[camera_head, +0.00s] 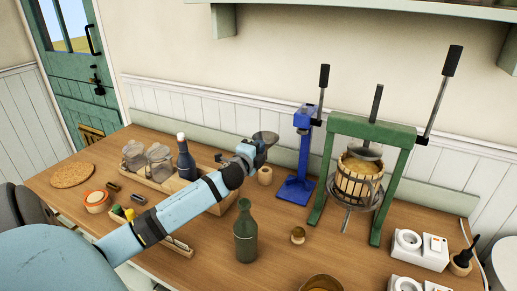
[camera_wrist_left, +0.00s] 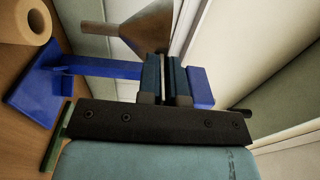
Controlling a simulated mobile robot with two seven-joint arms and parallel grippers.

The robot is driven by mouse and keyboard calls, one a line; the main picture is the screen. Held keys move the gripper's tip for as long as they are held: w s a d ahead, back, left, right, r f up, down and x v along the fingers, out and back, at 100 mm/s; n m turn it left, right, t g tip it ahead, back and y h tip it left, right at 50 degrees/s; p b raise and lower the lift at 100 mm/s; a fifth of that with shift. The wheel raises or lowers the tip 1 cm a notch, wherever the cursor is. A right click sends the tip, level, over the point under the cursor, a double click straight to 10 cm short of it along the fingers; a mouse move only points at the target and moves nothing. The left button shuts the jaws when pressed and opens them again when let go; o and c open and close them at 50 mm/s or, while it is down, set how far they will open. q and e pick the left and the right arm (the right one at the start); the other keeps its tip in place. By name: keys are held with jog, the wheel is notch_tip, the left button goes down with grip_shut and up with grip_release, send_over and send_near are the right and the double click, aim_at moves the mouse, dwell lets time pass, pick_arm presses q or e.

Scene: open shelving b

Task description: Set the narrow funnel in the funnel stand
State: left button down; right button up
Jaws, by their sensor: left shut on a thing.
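My left gripper (camera_head: 256,145) is shut on the grey narrow funnel (camera_head: 266,137) and holds it up above the table, left of the blue lever press. A small round wooden piece with a hole, which looks like the funnel stand (camera_head: 265,176), stands on the table below the gripper. It also shows at the upper left of the left wrist view (camera_wrist_left: 28,20). The funnel is apart from it.
The blue press (camera_head: 304,150) stands just right of the funnel. A green-framed fruit press (camera_head: 372,132) is further right. A green bottle (camera_head: 245,235) stands in front, and a dark bottle (camera_head: 186,160) stands in a wooden crate at left. A wall shelf (camera_head: 400,12) hangs above.

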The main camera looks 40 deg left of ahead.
pick_arm(q)
notch_tip(320, 180, down, 4)
jog(key=b, duration=0.2)
jog(key=shift+f+b, duration=0.1)
jog(key=shift+b, duration=0.25)
jog(key=shift+f, duration=0.15)
dwell(0.8)
jog(key=shift+f+b, duration=0.75)
jog(key=shift+f, duration=0.45)
dwell(1.1)
jog(key=c, duration=0.9)
grip_release()
jog(key=shift+d+f, duration=0.1)
jog(key=shift+o, duration=0.2)
